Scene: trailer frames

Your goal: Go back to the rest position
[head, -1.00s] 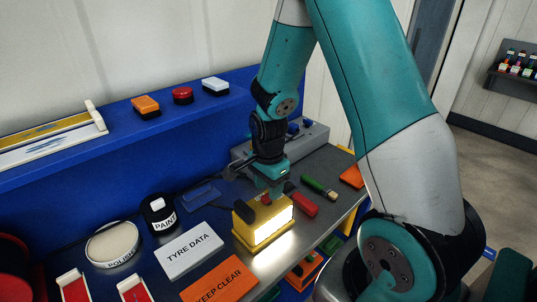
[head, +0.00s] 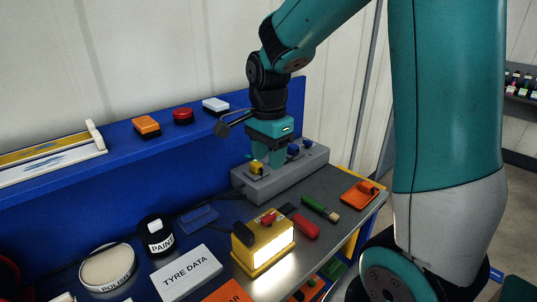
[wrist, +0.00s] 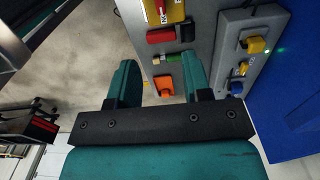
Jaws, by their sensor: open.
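My gripper (head: 267,160) hangs from the teal arm above the grey box with yellow and blue plugs (head: 285,172). In the wrist view my gripper (wrist: 162,85) shows its two teal fingers spread apart with nothing between them. The bench lies beyond the fingertips, and the grey plug box (wrist: 247,52) is to their right. In the head view the far finger is partly hidden.
A lit yellow lamp (head: 262,243) stands on the bench (head: 330,182). Nearby lie a red-handled tool (head: 303,224), a green brush (head: 320,208) and an orange item (head: 359,194). A white TYRE DATA box (head: 186,275), a paint tin (head: 156,235) and a blue back ledge (head: 75,168) are left.

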